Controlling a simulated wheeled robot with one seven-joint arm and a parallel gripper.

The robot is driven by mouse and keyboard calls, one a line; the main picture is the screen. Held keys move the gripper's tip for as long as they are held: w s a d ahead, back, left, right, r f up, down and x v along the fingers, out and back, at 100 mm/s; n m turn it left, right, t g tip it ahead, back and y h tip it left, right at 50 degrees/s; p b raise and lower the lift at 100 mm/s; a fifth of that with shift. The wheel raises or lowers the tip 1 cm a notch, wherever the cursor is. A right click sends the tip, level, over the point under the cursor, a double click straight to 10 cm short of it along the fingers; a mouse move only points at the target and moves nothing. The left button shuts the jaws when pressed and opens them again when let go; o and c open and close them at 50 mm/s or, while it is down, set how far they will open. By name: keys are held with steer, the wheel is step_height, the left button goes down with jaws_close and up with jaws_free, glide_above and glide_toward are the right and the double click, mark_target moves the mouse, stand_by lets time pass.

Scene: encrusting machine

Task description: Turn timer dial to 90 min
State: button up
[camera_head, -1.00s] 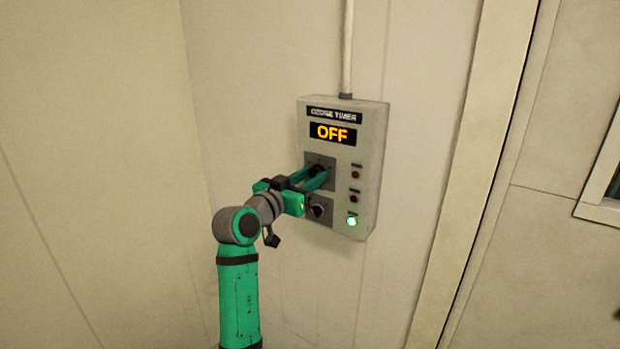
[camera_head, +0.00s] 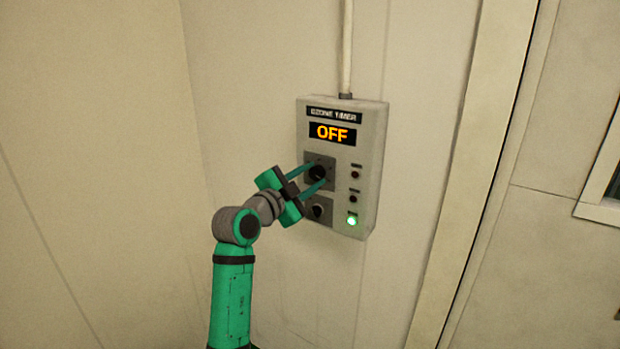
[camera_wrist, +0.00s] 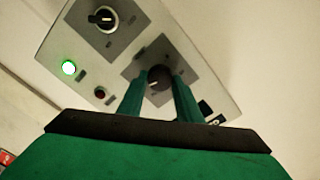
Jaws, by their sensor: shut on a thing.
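The timer box (camera_head: 372,140) is a grey wall panel labelled "OZONE TIMER", and its display (camera_head: 332,133) reads OFF in orange. The timer dial (camera_head: 318,172) is a dark round knob on a grey plate below the display. It also shows in the wrist view (camera_wrist: 158,76), with a pale mark on its face. My gripper (camera_head: 317,174) is shut on the dial, one green finger on each side of it. In the wrist view my gripper's fingertips (camera_wrist: 158,80) flank the knob. The scale marks around the dial are too small to read.
A second knob (camera_head: 319,208) sits just below the dial, close to my gripper; it is clear in the wrist view (camera_wrist: 102,18). A conduit (camera_head: 347,50) rises from the box.

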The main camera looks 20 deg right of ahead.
steer(key=shift+f+m, duration=0.1)
steer(key=shift+m, duration=0.8)
steer(key=o, duration=1)
steer(key=shift+o, duration=0.2)
steer(key=shift+s+a, duration=0.2)
steer(key=shift+a, duration=0.1)
steer(key=v, duration=1)
